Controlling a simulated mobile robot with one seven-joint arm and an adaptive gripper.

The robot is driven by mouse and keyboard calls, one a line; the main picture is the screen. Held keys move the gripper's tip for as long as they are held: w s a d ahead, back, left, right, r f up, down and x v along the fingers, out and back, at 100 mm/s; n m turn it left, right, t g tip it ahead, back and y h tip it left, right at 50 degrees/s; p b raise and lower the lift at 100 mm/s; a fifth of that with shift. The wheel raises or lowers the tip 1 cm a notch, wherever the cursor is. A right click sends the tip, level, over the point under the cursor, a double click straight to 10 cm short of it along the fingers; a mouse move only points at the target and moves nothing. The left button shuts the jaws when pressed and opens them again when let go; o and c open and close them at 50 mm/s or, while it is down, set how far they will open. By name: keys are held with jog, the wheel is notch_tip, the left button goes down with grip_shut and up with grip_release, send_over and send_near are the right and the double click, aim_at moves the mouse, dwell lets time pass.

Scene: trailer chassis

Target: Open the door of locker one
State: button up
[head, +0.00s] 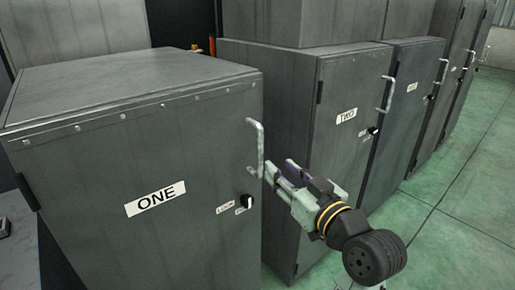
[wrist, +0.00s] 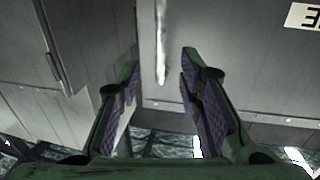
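Locker one (head: 95,95) is a grey metal cabinet at the left of the head view, with a white "ONE" label (head: 155,198) on its door (head: 90,235). The door looks shut. Its pale vertical bar handle (head: 256,140) is near the door's right edge, above a small dark knob (head: 248,202). My gripper (head: 277,172) is open and empty just right of the handle's lower end. In the wrist view, the handle (wrist: 161,45) appears between and beyond the fingertips of my gripper (wrist: 160,63). I cannot tell whether a finger touches it.
Locker two (head: 342,85) stands to the right, with its own handle (head: 387,93) and "TWO" label (head: 346,116). More grey lockers (head: 408,105) continue along the row. The green floor (head: 455,185) in front of them is clear.

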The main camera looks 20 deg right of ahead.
aim_at(262, 151)
jog(key=w+p, duration=0.1)
jog(key=w, duration=0.2)
jog(key=w+a, duration=0.1)
jog(key=w, duration=0.3)
jog(key=w+p, duration=0.1)
jog(key=w, duration=0.2)
jog(key=shift+w+a+p, duration=0.15)
jog(key=shift+a+p, duration=0.15)
jog(key=shift+a, duration=0.1)
jog(key=shift+c, duration=0.2)
grip_shut()
